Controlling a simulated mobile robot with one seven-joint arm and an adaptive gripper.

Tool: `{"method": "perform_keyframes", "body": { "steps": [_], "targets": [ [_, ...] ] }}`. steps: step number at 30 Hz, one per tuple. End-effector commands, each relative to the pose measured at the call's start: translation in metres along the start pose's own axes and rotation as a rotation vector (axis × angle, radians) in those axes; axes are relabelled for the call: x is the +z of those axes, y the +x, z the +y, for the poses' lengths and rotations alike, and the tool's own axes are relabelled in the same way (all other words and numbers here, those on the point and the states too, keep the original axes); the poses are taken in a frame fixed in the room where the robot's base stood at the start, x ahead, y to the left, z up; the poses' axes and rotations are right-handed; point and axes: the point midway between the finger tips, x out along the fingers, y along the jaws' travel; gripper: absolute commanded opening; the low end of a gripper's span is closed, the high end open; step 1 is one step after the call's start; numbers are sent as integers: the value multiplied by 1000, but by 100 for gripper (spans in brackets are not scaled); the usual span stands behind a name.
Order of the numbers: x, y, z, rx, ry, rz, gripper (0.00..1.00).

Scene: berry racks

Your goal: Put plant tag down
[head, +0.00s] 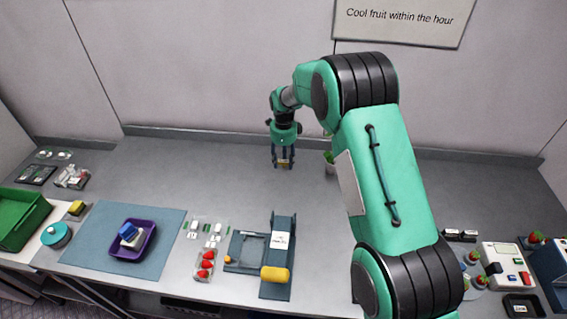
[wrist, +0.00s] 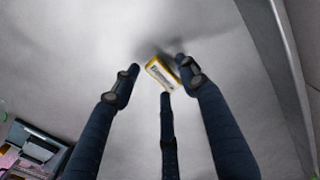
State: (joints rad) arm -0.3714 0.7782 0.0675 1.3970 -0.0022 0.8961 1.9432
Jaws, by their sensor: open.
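The plant tag (wrist: 162,74), a small white label with a yellow edge and dark print, shows between the fingertips in the wrist view. In the head view it is a small pale and yellow patch (head: 284,164) at the fingertips, over the back middle of the grey bench. My gripper (head: 282,161) points down there. Its three dark fingers (wrist: 160,80) are open around the tag, with gaps visible beside it. A shadow lies close by on the bench. I cannot tell whether the tag touches the bench.
A small potted plant (head: 330,163) stands right of my gripper, partly behind my arm. A blue rack with a yellow cylinder (head: 275,274), a clear berry punnet (head: 205,264) and a purple tray (head: 118,254) stand toward the front. The bench left of my gripper is clear.

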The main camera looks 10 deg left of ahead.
Motion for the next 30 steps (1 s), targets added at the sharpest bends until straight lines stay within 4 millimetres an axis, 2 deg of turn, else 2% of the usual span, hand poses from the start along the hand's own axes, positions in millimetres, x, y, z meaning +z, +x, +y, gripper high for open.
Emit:
{"method": "perform_keyframes", "body": {
  "steps": [16,22,30],
  "targets": [
    [0,-87,0,-2,0,-1,44],
    [0,-102,0,-1,0,0,44],
    [0,-106,0,0,0,0,44]
  ]
}}
